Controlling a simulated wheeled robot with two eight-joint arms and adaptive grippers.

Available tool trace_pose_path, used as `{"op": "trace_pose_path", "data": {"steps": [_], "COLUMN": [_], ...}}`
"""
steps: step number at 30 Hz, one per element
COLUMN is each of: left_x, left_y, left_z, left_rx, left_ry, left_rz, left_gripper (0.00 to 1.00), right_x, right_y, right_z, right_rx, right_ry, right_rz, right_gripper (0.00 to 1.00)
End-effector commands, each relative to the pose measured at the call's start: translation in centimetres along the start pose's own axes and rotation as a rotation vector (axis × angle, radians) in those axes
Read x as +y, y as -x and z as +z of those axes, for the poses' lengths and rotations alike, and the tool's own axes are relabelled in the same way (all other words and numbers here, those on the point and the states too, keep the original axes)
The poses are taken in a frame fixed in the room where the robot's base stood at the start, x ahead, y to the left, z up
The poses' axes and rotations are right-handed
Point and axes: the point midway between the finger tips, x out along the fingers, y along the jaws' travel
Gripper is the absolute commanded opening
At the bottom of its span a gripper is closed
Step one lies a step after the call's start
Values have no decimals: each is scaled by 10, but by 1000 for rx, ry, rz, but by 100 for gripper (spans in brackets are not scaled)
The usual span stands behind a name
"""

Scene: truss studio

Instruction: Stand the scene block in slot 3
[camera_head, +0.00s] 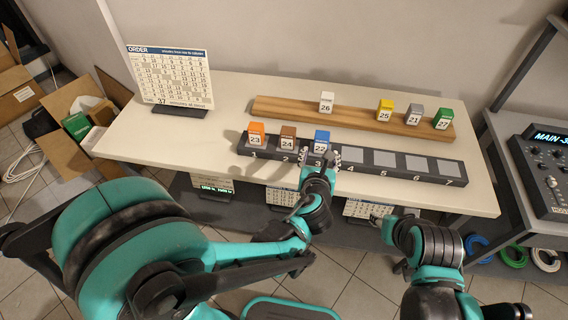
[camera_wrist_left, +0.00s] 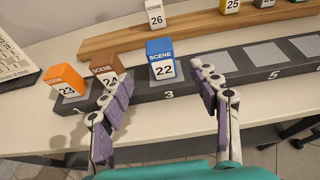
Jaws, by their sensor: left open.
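The blue scene block 22 (camera_head: 321,139) stands upright at slot 3 of the dark slotted rail (camera_head: 410,177); it also shows in the left wrist view (camera_wrist_left: 161,59). My left gripper (camera_head: 321,158) is open just in front of it, with one finger toward each side. In the left wrist view the left gripper (camera_wrist_left: 162,82) holds nothing. The orange block 23 (camera_head: 256,134) is in slot 1 and the brown block 24 (camera_head: 288,138) in slot 2. Slots 4 to 7 are empty. My right gripper (camera_head: 379,219) is low in front of the table, its jaws unclear.
A wooden rail (camera_head: 355,117) behind holds the white block 26 (camera_head: 326,102), yellow 25 (camera_head: 385,110), grey 21 (camera_head: 414,115) and green 27 (camera_head: 443,119). An order board (camera_head: 170,77) stands at the left. A console (camera_head: 546,165) is at the right.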

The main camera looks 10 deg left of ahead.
Motion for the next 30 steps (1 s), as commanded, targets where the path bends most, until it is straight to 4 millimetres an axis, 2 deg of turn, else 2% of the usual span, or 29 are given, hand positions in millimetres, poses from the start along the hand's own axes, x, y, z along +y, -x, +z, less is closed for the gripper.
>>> {"op": "trace_pose_path", "data": {"steps": [4, 5, 8, 12, 15, 18, 21, 24, 29, 30], "left_x": [15, 23, 60, 118, 149, 168, 177, 179, 178, 178], "left_y": [2, 4, 14, 46, 76, 107, 133, 151, 163, 164], "left_z": [1, 2, 2, -8, -19, -32, -43, -51, -55, -55], "left_rx": [25, 39, 94, 156, 160, 132, 86, 41, 1, 2], "left_ry": [122, 191, 539, 1223, 1725, 2188, 2564, 2824, 3008, -3014], "left_rz": [23, 37, 109, 275, 418, 564, 695, 796, 871, -875], "left_gripper": [61, 61, 61, 61, 61, 61, 61, 61, 61, 61], "right_x": [0, 0, 0, 0, 0, 0, 0, 0, 0, 0], "right_y": [0, 0, 0, 0, 0, 0, 0, 0, 0, 0], "right_z": [0, 0, 0, 0, 0, 0, 0, 0, 0, 0], "right_rx": [0, 0, 0, 0, 0, 0, 0, 0, 0, 0], "right_ry": [0, 0, 0, 0, 0, 0, 0, 0, 0, 0], "right_rz": [0, 0, 0, 0, 0, 0, 0, 0, 0, 0], "right_gripper": [40, 40, 40, 40, 40, 40, 40, 40, 40, 40]}}
